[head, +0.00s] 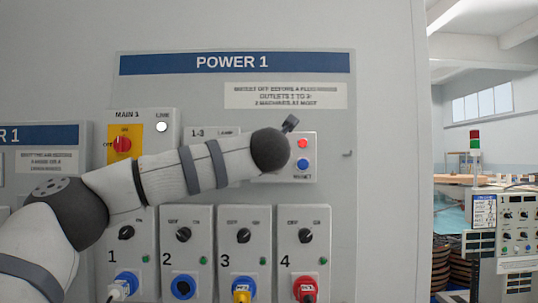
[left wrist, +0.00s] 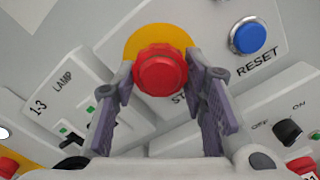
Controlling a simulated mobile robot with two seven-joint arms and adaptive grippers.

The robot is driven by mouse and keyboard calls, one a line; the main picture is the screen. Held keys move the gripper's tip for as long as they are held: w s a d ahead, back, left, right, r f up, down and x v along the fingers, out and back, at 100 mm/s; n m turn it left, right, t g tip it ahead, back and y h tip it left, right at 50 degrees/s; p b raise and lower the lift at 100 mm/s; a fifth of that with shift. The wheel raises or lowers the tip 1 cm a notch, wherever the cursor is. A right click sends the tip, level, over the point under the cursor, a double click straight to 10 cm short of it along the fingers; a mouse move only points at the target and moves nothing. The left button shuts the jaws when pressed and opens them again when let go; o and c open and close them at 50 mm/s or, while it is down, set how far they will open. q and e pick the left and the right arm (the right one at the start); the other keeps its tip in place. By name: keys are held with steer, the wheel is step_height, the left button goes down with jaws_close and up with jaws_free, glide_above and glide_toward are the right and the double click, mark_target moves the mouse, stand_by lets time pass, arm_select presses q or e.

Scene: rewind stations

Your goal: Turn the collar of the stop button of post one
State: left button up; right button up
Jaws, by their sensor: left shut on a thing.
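The stop button (left wrist: 160,72) shows in the left wrist view as a red round cap with a ribbed rim, in front of a yellow disc (left wrist: 150,38) on a pale box. My left gripper (left wrist: 163,78) has one finger on each side of the red button and is shut on it. The label below the button is partly covered by the gripper. In the head view my left wrist hides the stop button and the gripper's fingers. The box (head: 309,174) shows beside the wrist on the POWER 1 panel (head: 230,62). My right gripper is not in view.
A blue RESET button (left wrist: 248,37) sits close beside the stop button; in the head view it is below a red round light or button (head: 303,143). Outlet boxes with black knobs (head: 305,236) stand below.

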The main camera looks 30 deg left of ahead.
arm_select(q)
steer(key=shift+m, duration=1.2)
steer(key=shift+m, duration=0.3)
steer(key=o, duration=1.2)
steer(key=shift+c, duration=0.2)
steer(key=v, duration=1.2)
steer(key=shift+s+a, duration=0.1)
